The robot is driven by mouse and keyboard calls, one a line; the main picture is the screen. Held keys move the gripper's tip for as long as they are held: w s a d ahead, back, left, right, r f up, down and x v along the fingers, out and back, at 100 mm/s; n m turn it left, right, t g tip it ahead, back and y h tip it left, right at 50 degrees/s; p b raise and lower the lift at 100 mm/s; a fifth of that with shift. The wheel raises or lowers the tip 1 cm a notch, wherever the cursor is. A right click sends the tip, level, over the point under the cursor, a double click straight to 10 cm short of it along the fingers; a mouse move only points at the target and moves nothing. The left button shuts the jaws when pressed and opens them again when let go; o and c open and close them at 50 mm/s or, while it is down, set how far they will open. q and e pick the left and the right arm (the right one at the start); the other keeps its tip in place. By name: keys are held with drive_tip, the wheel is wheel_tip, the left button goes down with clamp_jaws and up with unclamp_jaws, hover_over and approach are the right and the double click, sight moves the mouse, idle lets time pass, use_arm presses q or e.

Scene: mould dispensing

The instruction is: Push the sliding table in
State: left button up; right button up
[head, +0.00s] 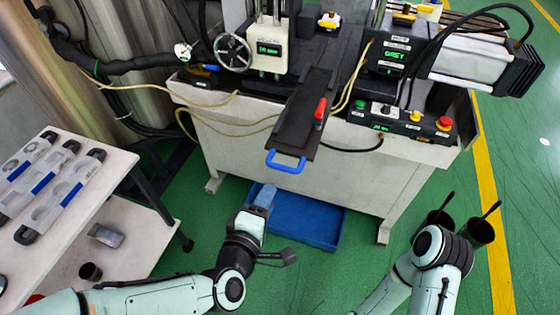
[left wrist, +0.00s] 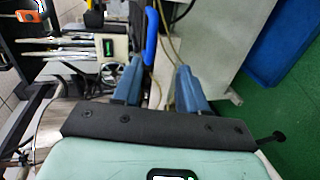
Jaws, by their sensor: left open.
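The sliding table (head: 298,118) is a dark slab standing out from the front of the machine. Its blue handle (head: 286,162) is on the near end, and a red lever (head: 320,113) stands on its right side. My left gripper (head: 264,194) is below the handle in the head view and apart from it. In the left wrist view my left gripper (left wrist: 160,70) shows two blue fingers spread with nothing held. The blue handle (left wrist: 151,35) appears ahead, between the fingertip lines.
A blue tray (head: 305,222) lies on the green floor under the machine. A handwheel (head: 232,52) and a button panel (head: 405,122) are on the machine. A white bench (head: 105,165) with several moulds stands at left.

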use_arm(q)
drive_tip(key=r+p+x, duration=0.1)
drive_tip(key=p+x, duration=0.2)
drive_tip(key=x, duration=1)
drive_tip(key=shift+r, duration=0.25)
drive_tip(key=shift+w+d, duration=0.1)
drive_tip(key=shift+d, duration=0.05)
clamp_jaws()
